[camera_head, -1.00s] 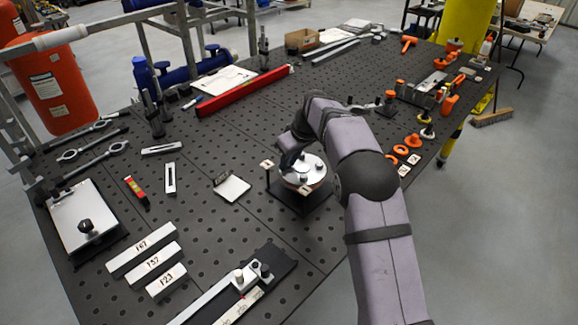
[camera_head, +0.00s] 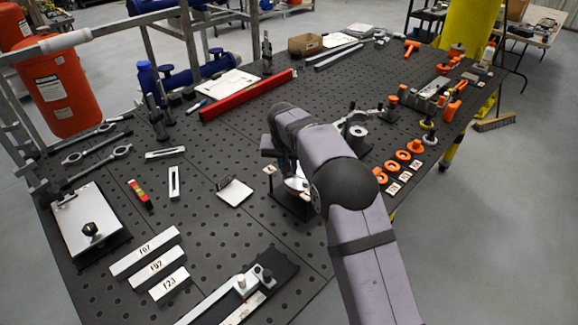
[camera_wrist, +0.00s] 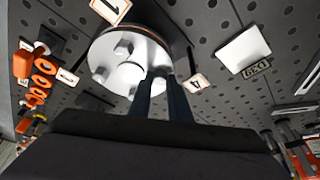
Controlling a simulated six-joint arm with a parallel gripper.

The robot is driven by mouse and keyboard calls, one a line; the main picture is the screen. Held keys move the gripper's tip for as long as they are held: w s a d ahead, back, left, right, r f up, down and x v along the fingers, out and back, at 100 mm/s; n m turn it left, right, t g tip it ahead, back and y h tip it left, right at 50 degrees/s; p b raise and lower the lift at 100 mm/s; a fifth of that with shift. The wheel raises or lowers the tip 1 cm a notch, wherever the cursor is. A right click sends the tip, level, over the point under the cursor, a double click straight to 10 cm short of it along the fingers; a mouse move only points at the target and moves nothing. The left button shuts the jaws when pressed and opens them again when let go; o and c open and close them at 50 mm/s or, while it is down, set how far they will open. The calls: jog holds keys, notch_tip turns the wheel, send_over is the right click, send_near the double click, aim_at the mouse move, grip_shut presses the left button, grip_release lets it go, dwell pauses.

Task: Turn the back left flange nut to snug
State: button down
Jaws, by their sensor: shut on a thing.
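The round silver flange (camera_wrist: 150,45) shows in the wrist view with a raised hub (camera_wrist: 126,76) and several small nuts, one at its upper side (camera_wrist: 123,48) and one at the left (camera_wrist: 100,75). My gripper (camera_wrist: 160,76) points at its near right part, with both dark fingers close together, shut on a flange nut that they mostly hide. I cannot tell from its markings which nut it is. In the head view only a sliver of the flange (camera_head: 297,183) shows beside my arm, above its dark stand (camera_head: 290,206).
Numbered tags (camera_wrist: 110,9) stand around the flange. A small white-topped plate (camera_head: 235,192) lies left of it. Orange rings (camera_head: 403,155) and a metal fixture (camera_head: 357,131) lie to its right. A red beam (camera_head: 245,96) lies behind. Bare perforated table separates them.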

jog(key=shift+w+a+r+m, duration=0.1)
jog(key=shift+r+m, duration=0.15)
jog(key=shift+m, duration=0.15)
jog(key=c, duration=1.6)
grip_release()
jog(key=shift+c, duration=0.2)
jog(key=shift+f, duration=0.1)
jog(key=shift+f+n, duration=0.15)
jog(key=shift+n, duration=0.15)
